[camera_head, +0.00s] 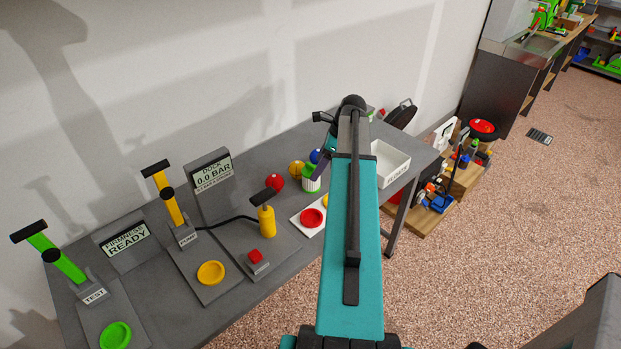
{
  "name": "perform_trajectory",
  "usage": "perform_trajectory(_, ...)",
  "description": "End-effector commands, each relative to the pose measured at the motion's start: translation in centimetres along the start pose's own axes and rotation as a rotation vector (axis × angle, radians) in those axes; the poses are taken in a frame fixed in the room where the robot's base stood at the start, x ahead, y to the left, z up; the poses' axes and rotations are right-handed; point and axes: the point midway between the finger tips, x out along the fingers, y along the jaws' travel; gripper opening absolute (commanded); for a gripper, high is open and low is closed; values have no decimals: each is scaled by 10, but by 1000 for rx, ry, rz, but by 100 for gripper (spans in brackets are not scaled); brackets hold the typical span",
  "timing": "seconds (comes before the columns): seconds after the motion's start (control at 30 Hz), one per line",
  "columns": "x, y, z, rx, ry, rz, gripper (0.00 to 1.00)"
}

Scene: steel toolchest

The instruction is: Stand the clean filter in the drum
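A small white ribbed cylinder with a green rim (311,179), which looks like a filter, stands upright on the grey bench just left of my arm. I cannot tell whether it is clean. I cannot make out a drum for certain; my teal arm covers part of the bench. My arm reaches across the middle of the view to the bench's far part.
Red (274,183) and yellow (296,168) balls lie near the cylinder. A white plate with a red disc (312,218) is in front. A white bin (402,163) stands right of my arm. A yellow bottle (267,221) and lever stations fill the left.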

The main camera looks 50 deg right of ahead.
Motion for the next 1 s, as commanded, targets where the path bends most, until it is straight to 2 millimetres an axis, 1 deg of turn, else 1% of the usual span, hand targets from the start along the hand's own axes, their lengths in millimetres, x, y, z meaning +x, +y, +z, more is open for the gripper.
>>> perform_trajectory(0.1, 4, 0, 0, 0, 0, 1, 72)
perform_trajectory(0.57, 7, 1, 1, -1, 0, 2, 72)
perform_trajectory(0.77, 20, 2, 2, -1, 0, 3, 72)
perform_trajectory(1.0, 42, 2, 4, -1, 0, 3, 72)
